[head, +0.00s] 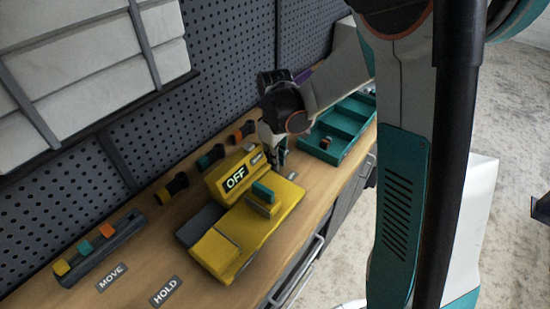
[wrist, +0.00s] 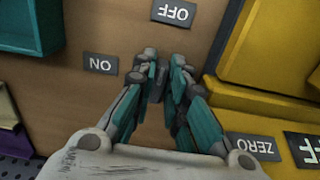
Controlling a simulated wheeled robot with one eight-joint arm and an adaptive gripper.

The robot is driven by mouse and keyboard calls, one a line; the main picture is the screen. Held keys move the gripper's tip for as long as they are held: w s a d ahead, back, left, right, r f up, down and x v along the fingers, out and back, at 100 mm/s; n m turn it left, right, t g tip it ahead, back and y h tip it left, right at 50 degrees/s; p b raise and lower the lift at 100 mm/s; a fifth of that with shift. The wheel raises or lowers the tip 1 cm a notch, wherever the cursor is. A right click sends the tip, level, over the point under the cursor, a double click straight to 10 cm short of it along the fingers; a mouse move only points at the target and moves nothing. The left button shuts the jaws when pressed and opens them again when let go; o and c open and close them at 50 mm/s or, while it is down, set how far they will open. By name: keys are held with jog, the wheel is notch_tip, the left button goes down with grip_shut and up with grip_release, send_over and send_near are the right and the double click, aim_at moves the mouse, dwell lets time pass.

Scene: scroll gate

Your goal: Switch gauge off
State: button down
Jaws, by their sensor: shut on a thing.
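The yellow gauge (head: 245,222) sits on the wooden bench, with a display (head: 236,179) reading OFF and a teal block (head: 264,192) on it. In the wrist view, part of the gauge (wrist: 275,50) shows at right, with a ZERO label (wrist: 252,147). My gripper (head: 278,158) is down at the bench just behind the gauge. In the wrist view, my gripper (wrist: 163,72) is shut on a small dark switch knob (wrist: 156,91), mostly hidden between the fingers. An ON label (wrist: 101,65) and an OFF label (wrist: 174,12) lie on the bench beside the fingertips.
A teal tray (head: 338,128) with compartments stands beyond my gripper. Dark knobs with coloured ends line the pegboard (head: 170,140) side. A rack (head: 100,248) with coloured blocks and the MOVE (head: 111,277) and HOLD (head: 165,291) labels are at the near end.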

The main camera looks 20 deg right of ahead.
jog(key=c, duration=1.6)
grip_release()
notch_tip(320, 180, up, 12)
jog(key=s+r+m+t, duration=0.2)
jog(key=s+m+t, duration=0.1)
jog(key=s, duration=0.6)
jog(key=s+r+m+t, duration=0.2)
jog(key=s+m+t, duration=0.1)
jog(key=s, duration=0.7)
jog(key=shift+s+a+r+m+t, duration=0.2)
jog(key=shift+r+m+t, duration=0.1)
jog(key=shift+t, duration=0.2)
